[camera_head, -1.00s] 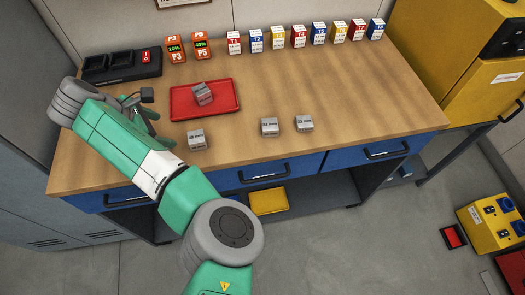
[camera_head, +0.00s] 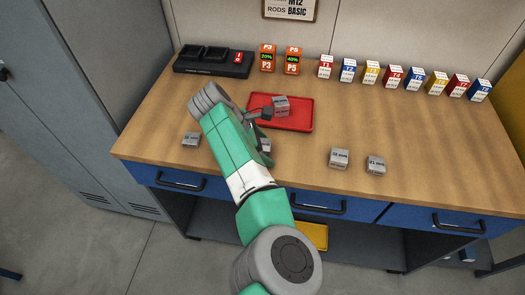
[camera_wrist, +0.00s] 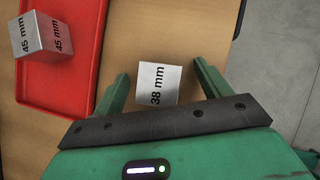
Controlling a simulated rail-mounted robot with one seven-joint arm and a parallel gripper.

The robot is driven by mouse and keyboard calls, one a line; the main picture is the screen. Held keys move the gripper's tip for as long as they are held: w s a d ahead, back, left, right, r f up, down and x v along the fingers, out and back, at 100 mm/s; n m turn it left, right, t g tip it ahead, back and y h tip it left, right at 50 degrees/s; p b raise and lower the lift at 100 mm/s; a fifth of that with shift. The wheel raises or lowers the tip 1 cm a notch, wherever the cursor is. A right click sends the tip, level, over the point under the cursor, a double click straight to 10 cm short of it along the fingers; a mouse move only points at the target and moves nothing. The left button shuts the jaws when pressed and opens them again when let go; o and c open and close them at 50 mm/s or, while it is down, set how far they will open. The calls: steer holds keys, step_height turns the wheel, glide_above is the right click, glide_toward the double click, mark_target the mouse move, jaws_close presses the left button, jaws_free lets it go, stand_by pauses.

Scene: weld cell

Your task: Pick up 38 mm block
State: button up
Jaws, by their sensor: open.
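The 38 mm block, a small grey metal cube with its size printed on top, shows in the wrist view (camera_wrist: 157,83) on the wooden bench. In the head view the same block (camera_head: 266,146) is mostly hidden behind my gripper. My gripper (camera_wrist: 161,70) is open, its two green fingers on either side of the block in the wrist view. A gap shows on both sides, and nothing is held. I cannot tell how far the fingertips are above the bench. In the head view my gripper (camera_head: 260,138) is just in front of the red tray.
The red tray (camera_head: 300,126) holds a 45 mm block (camera_head: 281,106). Another grey block (camera_head: 191,139) lies to the left, and two more (camera_head: 339,158) (camera_head: 376,165) lie to the right. A dark charger-like unit (camera_head: 213,61) and a row of coloured boxes (camera_head: 395,76) stand at the back.

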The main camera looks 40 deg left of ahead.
steer(key=shift+r, duration=0.15)
steer(key=c, duration=1.4)
steer(key=shift+r, duration=0.1)
